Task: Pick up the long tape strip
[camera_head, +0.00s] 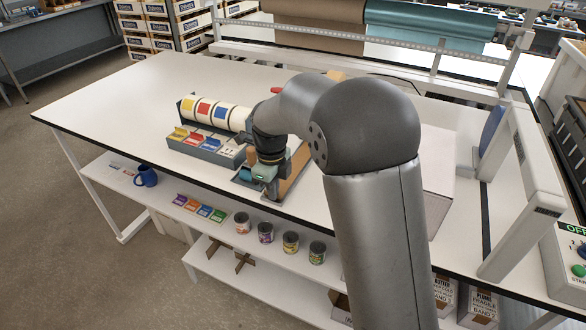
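My gripper (264,186) points down over the front edge of the white table (115,92), at a low open holder (296,172) with brown and grey surfaces. The fingertips are small and dark here, and I cannot tell how far apart they are. I cannot make out the long tape strip for certain. Part of the holder is hidden behind my gripper and arm.
Left of my gripper stand a label rack (204,147) and a row of rolls (214,113) with colored patches. The table's left is clear.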

